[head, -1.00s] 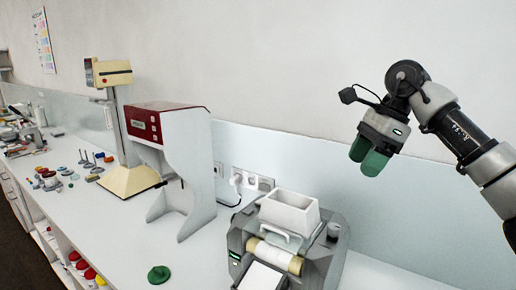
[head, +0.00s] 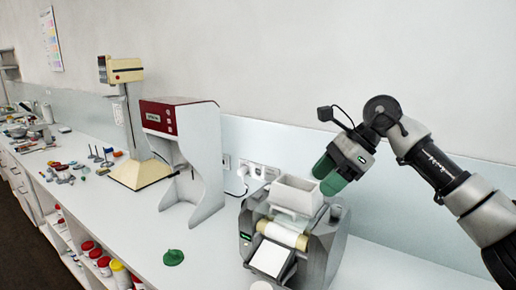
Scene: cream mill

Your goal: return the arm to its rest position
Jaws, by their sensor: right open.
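My right arm comes in from the right edge of the head view. Its gripper (head: 328,176) has green fingertips that point down and to the left. The gripper is open with nothing seen between its fingers. It hangs in the air above and to the right of the white hopper of the grey roller mill (head: 322,250), and appears apart from it. My left gripper is not in view.
A white stand with a red top (head: 180,115) and a cream mixer on a post (head: 122,70) stand left of the mill. A green object (head: 173,257) lies on the white counter (head: 120,222). Small tools and jars lie farther left; shelves below hold coloured containers.

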